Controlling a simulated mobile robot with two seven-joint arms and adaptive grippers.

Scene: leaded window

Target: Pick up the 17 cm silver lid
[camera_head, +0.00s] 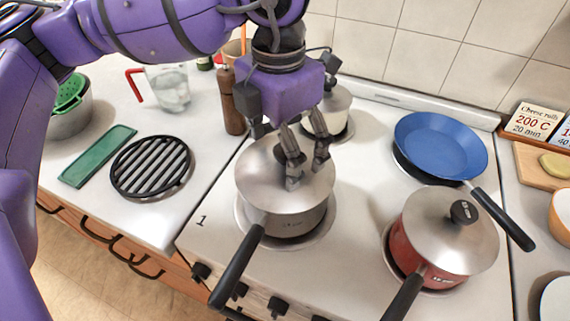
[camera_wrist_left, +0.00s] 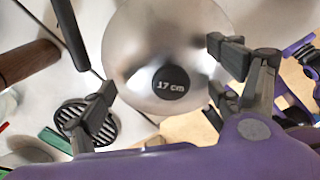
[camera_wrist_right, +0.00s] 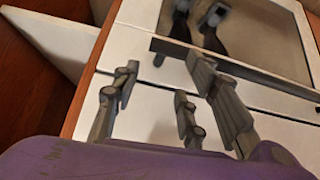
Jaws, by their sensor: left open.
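The silver lid (camera_head: 262,175) sits on a silver pot (camera_head: 290,222) with a black handle, on the front left burner of the stove. In the left wrist view the lid (camera_wrist_left: 165,35) has a round black knob (camera_wrist_left: 171,82) marked "17 cm". My left gripper (camera_head: 306,165) is over the lid from above; its fingers hide the knob in the head view. In the left wrist view its fingers (camera_wrist_left: 165,72) are spread wide on either side of the knob, apart from it. My right gripper (camera_wrist_right: 155,95) is low in front of a white cabinet front, fingers apart and empty.
A red pot (camera_head: 425,250) with its own silver lid stands to the right, a blue pan (camera_head: 440,145) behind it. A pot (camera_head: 335,112) stands behind the silver pot.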

